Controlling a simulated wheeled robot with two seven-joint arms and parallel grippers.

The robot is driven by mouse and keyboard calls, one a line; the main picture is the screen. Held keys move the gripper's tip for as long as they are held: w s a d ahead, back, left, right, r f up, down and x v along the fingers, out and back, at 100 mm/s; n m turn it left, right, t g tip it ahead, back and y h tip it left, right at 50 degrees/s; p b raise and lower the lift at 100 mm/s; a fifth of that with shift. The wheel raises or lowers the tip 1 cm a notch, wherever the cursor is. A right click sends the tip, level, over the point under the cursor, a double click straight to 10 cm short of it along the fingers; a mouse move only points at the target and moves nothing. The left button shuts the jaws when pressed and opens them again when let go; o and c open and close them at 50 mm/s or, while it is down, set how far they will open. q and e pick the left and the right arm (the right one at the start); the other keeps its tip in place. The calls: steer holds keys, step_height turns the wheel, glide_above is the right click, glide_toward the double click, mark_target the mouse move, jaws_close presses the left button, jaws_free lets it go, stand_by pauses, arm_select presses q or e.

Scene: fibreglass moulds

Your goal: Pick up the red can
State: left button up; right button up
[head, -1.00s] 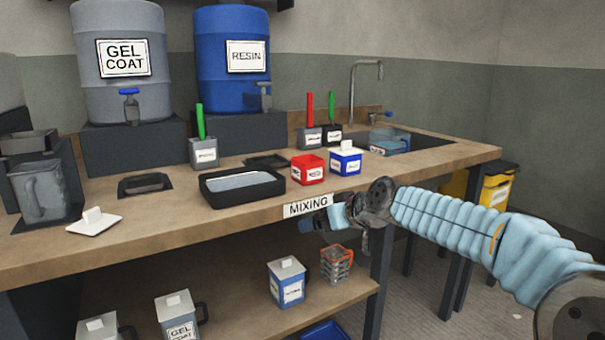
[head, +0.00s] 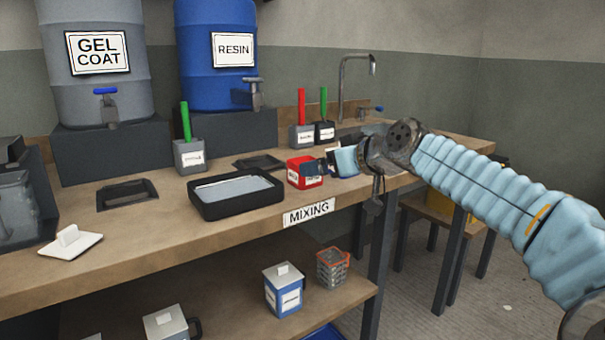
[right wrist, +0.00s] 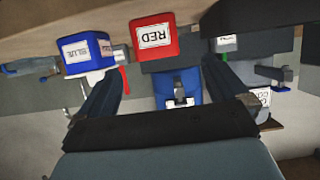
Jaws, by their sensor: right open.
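The red can (head: 303,173) is a small open-topped square container with a white label, standing on the workbench (head: 130,225) near its front edge. My right gripper (head: 326,168) is open at the can's right side in the head view, overlapping its edge. In the right wrist view, which is upside down, the red can (right wrist: 154,42) with its "RED" label is just beyond and between the spread fingers of my right gripper (right wrist: 163,72). I cannot tell whether they touch it. My left gripper is not in view.
A blue can (right wrist: 88,53) is close beside the red can, mostly hidden in the head view by my gripper. A black tray (head: 235,205) sits left of the red can. Pots with green and red sticks (head: 302,135) stand behind. A lower shelf (head: 235,318) holds containers.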

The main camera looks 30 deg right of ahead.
steer(key=x, duration=0.5)
steer(key=shift+w+d+p, duration=0.1)
steer(key=shift+w+p, duration=0.3)
steer(key=shift+w, duration=0.05)
steer(key=p+x, duration=0.1)
steer(key=x, duration=0.3)
steer(key=shift+w+d, duration=0.15)
steer(key=shift+w, duration=0.05)
steer(key=c, duration=1.2)
steer(key=shift+o, duration=0.2)
